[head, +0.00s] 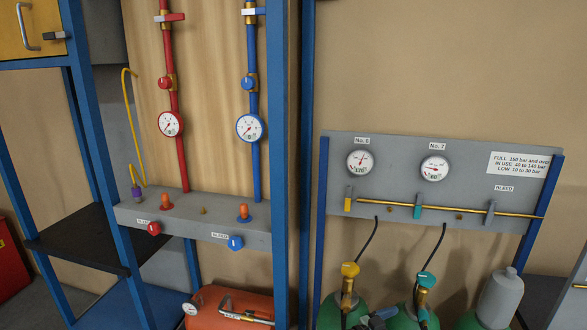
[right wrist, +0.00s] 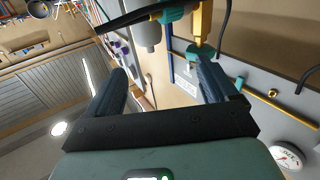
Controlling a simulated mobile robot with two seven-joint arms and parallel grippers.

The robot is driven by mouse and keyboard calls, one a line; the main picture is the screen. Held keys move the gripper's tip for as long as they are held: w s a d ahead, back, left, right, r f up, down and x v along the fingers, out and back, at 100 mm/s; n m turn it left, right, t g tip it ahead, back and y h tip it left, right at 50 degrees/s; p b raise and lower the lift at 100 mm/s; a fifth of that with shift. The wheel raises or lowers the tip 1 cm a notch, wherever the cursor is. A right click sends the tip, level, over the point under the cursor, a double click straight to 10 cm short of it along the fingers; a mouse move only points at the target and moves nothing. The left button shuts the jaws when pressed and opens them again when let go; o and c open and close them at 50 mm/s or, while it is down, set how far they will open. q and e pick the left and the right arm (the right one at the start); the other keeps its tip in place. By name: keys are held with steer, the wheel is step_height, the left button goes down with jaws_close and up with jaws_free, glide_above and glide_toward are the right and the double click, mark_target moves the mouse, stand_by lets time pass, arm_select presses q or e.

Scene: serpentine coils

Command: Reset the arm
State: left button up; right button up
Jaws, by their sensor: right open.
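My right gripper (right wrist: 162,70) shows in the right wrist view with its two dark fingers wide apart and nothing between them. A teal valve (right wrist: 198,52) on a brass stem is close to the right-hand finger in that view; I cannot tell whether they touch. In the head view a teal-topped cylinder valve (head: 426,280) stands at the lower right. A small dark and blue-grey piece shows at the bottom edge left of it, and I cannot tell if it is my gripper's tip. My left gripper is in neither view.
Black hoses run down to the valves. Left are blue posts (head: 281,180), red and blue pipes, a grey ledge (head: 200,222) and an orange tank (head: 232,305).

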step_height(320, 180, down, 9)
steer(key=w+d+n+t+y, duration=0.1)
steer(key=d+n+t+y, duration=0.1)
steer(key=n+t+y, duration=0.15)
steer(key=s+a+f+n+y, duration=0.25)
steer(key=s+f+y, duration=0.2)
steer(key=f, duration=0.35)
steer(key=s+a+f+n+y, duration=0.25)
steer(key=s+f+y, duration=0.2)
steer(key=f, duration=0.25)
steer(key=s+a+f+g+y, duration=0.1)
steer(key=s+a+g+y, duration=0.1)
steer(key=s, duration=0.8)
steer(key=s+a+f+n+g+y, duration=0.1)
steer(key=s+a+f+g+y, duration=0.1)
steer(key=s+a, duration=0.5)
steer(key=s+a+f+g+y, duration=0.2)
steer(key=s+a+g+y, duration=0.2)
steer(key=s, duration=0.9)
steer(key=shift+s+a+f+g, duration=0.2)
steer(key=shift+s+a+g, duration=0.2)
steer(key=shift+g, duration=0.35)
steer(key=shift+y, duration=0.25)
